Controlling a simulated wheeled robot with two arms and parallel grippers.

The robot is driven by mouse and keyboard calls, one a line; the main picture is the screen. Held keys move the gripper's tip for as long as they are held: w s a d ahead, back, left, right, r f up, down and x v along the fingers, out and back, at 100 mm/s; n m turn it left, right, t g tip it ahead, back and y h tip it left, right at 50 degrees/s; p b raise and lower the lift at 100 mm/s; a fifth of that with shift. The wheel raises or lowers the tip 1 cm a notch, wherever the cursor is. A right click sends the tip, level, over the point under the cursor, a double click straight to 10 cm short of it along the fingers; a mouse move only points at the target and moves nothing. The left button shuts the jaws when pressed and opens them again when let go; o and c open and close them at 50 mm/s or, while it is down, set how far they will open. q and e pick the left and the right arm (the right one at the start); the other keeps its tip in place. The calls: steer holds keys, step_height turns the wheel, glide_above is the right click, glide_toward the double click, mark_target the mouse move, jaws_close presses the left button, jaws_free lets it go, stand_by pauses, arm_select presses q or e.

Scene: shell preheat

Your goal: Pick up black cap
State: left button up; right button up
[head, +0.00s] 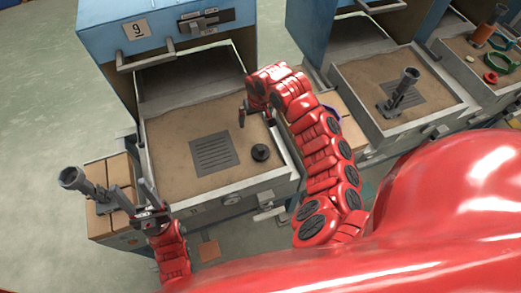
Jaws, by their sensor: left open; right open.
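A small round black cap (260,153) lies on the sand in the drawer tray (215,192) of the nearest blue cabinet, right of the grey slotted grate (213,150). My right gripper (255,115) reaches in from the right over the tray. It is open, above and beyond the cap in the picture, and apart from it. My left gripper (137,197) is open at the tray's front left corner, outside the tray and left of the cap. A grey tubular piece with a round open end (72,178) shows just left of it; I cannot tell whether they touch.
The blue cabinet (110,42) marked 9 stands behind the tray, with a handle bar at its front. A second tray (430,118) to the right holds a dark upright tube (403,88). Colored rings lie in a third tray at far right.

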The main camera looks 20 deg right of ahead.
mark_target(261, 148)
steer(key=s+r+g, duration=0.2)
steer(key=s, duration=0.2)
steer(key=shift+h, duration=0.3)
steer(key=f+b, duration=0.1)
steer(key=f, duration=0.3)
steer(key=f+b, duration=0.2)
steer(key=f, duration=0.1)
steer(key=f+b, duration=0.1)
steer(key=f, duration=0.3)
steer(key=shift+s+d+f+b, duration=0.2)
steer(key=shift+d+f+b, duration=0.05)
steer(key=shift+f+b, duration=0.1)
steer(key=shift+w+f+p, duration=0.1)
steer(key=shift+f+p, duration=0.35)
steer(key=shift+f, duration=0.1)
steer(key=f, duration=0.1)
steer(key=f+p, duration=0.1)
steer(key=shift+w+d+f, duration=0.15)
steer(key=shift+w+f, duration=0.1)
steer(key=shift+f, duration=0.9)
steer(key=c, duration=1.1)
steer(key=shift+o, duration=0.2)
